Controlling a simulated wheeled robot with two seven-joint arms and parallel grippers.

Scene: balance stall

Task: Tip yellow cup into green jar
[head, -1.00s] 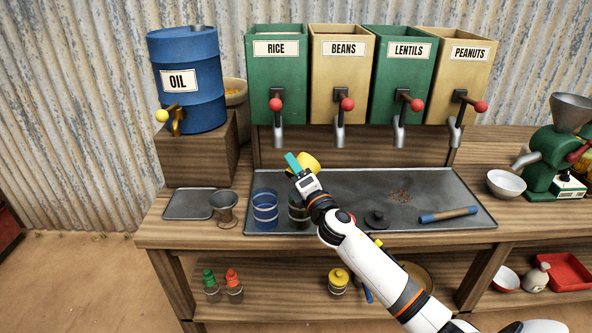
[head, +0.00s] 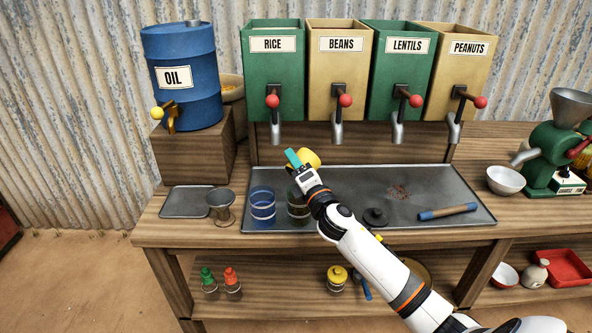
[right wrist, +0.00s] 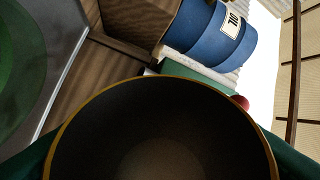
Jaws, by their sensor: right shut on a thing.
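The yellow cup (head: 310,158) is held in the air above the tray, just above and behind the green jar. My right gripper (head: 294,160) is shut on it, with a teal finger showing at its left. In the right wrist view the cup (right wrist: 160,130) fills the lower middle, its yellow rim around a dark inside where I see no clear contents. The green jar (head: 297,208) stands upright on the tray, partly hidden by my right wrist. Green glass, probably this jar (right wrist: 18,70), shows at the left of the right wrist view. My left gripper is out of view.
A blue jar (head: 262,206) stands just left of the green jar on the dark tray (head: 345,185). A metal funnel-like cup (head: 221,207) stands further left. Dispensers with spouts (head: 275,132) hang behind.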

